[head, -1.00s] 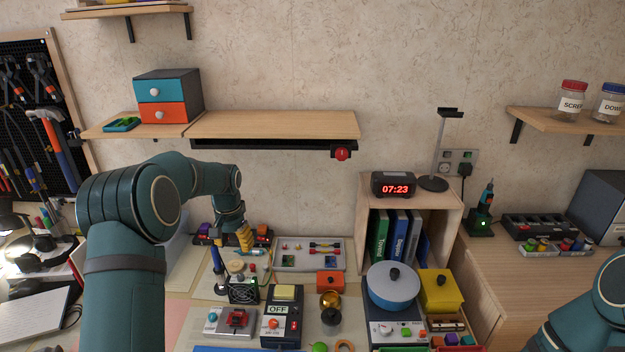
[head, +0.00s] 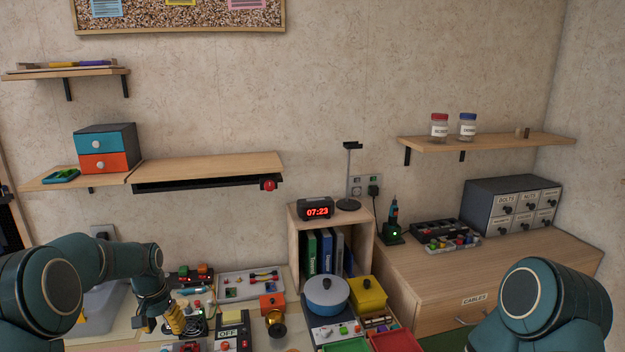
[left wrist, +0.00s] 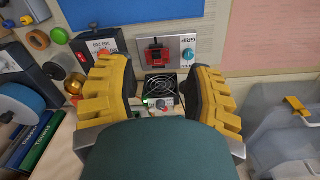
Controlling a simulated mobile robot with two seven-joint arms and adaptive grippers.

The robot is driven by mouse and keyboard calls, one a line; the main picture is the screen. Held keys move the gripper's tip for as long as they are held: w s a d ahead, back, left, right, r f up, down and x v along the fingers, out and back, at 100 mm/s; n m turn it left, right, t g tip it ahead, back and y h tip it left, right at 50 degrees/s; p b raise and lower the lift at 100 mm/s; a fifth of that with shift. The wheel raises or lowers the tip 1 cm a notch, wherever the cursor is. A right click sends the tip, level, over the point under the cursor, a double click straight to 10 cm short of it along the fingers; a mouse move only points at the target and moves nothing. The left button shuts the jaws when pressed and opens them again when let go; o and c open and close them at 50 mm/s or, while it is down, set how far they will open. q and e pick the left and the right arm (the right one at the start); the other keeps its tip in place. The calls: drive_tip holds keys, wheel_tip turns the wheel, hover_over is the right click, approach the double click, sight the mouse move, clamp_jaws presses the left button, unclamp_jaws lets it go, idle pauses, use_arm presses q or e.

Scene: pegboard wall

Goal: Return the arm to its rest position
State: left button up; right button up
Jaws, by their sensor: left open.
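My left arm comes in from the left in the head view. Its yellow-fingered left gripper (head: 174,318) points down over the cluttered workbench, close to the small fan unit. In the left wrist view the two fingers of the left gripper (left wrist: 163,90) stand wide apart with nothing between them. Beyond them lie the black fan unit (left wrist: 162,86) with a green light and a grey plate with a red clamp (left wrist: 157,52). My right arm shows only as a dark teal link at the lower right of the head view. Its gripper is out of view.
A translucent bin (left wrist: 288,125) stands beside the left gripper. A wooden shelf (head: 210,168) hangs above the bench.

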use_arm(q)
drive_tip(key=s+d+f, duration=0.2)
drive_tip(key=d+f, duration=0.2)
drive_tip(key=s+d+f+h, duration=0.1)
drive_tip(key=s+d+f, duration=0.1)
drive_tip(key=d+f, duration=0.3)
drive_tip(key=s+d+f+h, duration=0.1)
drive_tip(key=s+d+f, duration=0.2)
drive_tip(key=d+f, duration=0.2)
drive_tip(key=shift+t, duration=0.4)
drive_tip(key=shift+n+h, duration=0.4)
drive_tip(key=shift+n, duration=0.1)
drive_tip(key=s+d+f, duration=0.1)
drive_tip(key=s+d, duration=0.1)
drive_tip(key=s+d+f, duration=0.1)
drive_tip(key=s+d, duration=0.1)
drive_tip(key=s+d+f, duration=0.1)
drive_tip(key=s+d, duration=0.1)
drive_tip(key=shift+s+f, duration=0.2)
drive_tip(key=shift+f, duration=0.1)
drive_tip(key=s+d+f+n, duration=0.1)
drive_tip(key=s+d, duration=0.4)
drive_tip(key=s, duration=0.6)
drive_tip(key=shift+s+d+t+h, duration=0.3)
drive_tip(key=shift+s+d+t, duration=0.05)
drive_tip(key=shift+d+t, duration=0.05)
